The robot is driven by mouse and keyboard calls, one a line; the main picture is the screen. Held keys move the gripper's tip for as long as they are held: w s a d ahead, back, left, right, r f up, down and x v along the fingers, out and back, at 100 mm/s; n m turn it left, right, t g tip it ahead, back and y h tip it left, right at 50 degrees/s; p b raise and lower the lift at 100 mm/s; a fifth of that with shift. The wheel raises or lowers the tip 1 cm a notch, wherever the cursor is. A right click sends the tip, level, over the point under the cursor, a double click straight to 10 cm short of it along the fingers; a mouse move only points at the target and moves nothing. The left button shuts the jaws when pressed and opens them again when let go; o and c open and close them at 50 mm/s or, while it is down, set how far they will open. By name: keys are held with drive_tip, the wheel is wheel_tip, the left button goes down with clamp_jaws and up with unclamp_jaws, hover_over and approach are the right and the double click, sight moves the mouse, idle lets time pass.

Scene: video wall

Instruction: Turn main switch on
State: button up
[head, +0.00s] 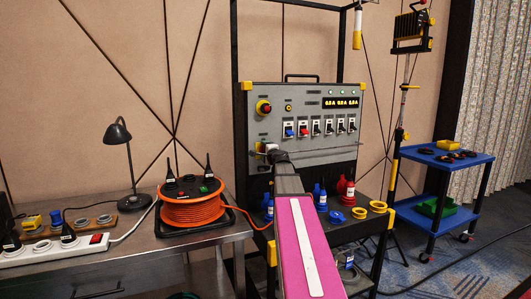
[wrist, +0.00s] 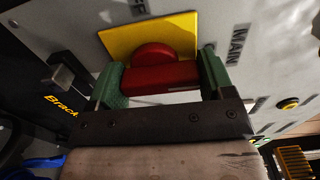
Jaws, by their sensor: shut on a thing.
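The main switch shows in the wrist view as a red rotary handle (wrist: 160,75) on a square yellow plate (wrist: 125,42). The handle's bar lies across that view, between the two green finger pads of my gripper (wrist: 160,82). My gripper is shut on the bar. In the head view my gripper (head: 269,149) reaches the lower left of the grey control panel (head: 310,92) and mostly hides the switch.
The panel carries a red knob on yellow (head: 264,107), a row of small switches (head: 315,127) and a lit display (head: 341,103). An orange cable reel (head: 190,212) sits on the left table.

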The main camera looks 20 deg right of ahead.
drive_tip(key=o, duration=0.9)
drive_tip(key=s, duration=1.1)
drive_tip(key=shift+d, duration=0.25)
